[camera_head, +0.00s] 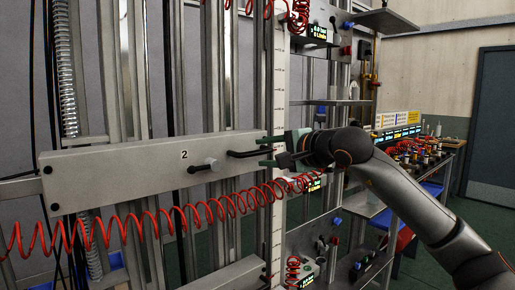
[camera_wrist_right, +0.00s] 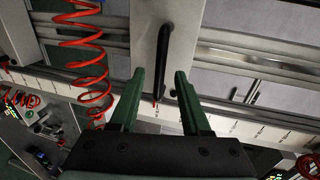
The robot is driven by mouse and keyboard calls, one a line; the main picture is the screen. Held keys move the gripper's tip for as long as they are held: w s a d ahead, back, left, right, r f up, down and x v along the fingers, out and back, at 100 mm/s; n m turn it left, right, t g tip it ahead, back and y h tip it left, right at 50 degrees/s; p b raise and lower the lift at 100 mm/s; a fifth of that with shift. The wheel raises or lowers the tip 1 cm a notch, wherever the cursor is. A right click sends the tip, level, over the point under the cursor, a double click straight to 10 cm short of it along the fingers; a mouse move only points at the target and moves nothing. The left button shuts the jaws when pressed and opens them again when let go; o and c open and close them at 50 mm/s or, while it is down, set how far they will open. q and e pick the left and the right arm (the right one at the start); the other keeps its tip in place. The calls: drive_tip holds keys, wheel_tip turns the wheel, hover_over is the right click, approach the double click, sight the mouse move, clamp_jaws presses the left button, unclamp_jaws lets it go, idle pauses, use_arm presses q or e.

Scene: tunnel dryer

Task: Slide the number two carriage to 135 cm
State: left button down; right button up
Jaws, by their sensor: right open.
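The number two carriage (camera_head: 110,170) is a long pale horizontal plate with a "2" on it, in the middle left of the head view. A black bar handle (camera_head: 245,154) is fixed near its right end. A small clamp with a black lever (camera_head: 203,167) sits left of the handle. My right gripper (camera_head: 264,151) has green fingers, open, at the handle's right end. In the right wrist view the handle (camera_wrist_right: 165,50) shows between and beyond the fingertips (camera_wrist_right: 160,72), with space on both sides. A vertical ruler (camera_head: 280,90) stands at the carriage's right end; its numbers are unreadable. My left gripper is out of view.
A coiled red hose (camera_head: 130,220) hangs in front of and below the carriage. Upright metal rails stand behind it. Another pale plate (camera_head: 225,275) is lower down. Shelves with small devices (camera_head: 318,33) are right of the ruler, and a cluttered bench (camera_head: 415,150) is farther right.

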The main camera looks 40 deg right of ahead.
sight(259, 153)
drive_tip(key=shift+x, duration=1.7)
clamp_jaws()
drive_tip(key=shift+p, duration=0.3)
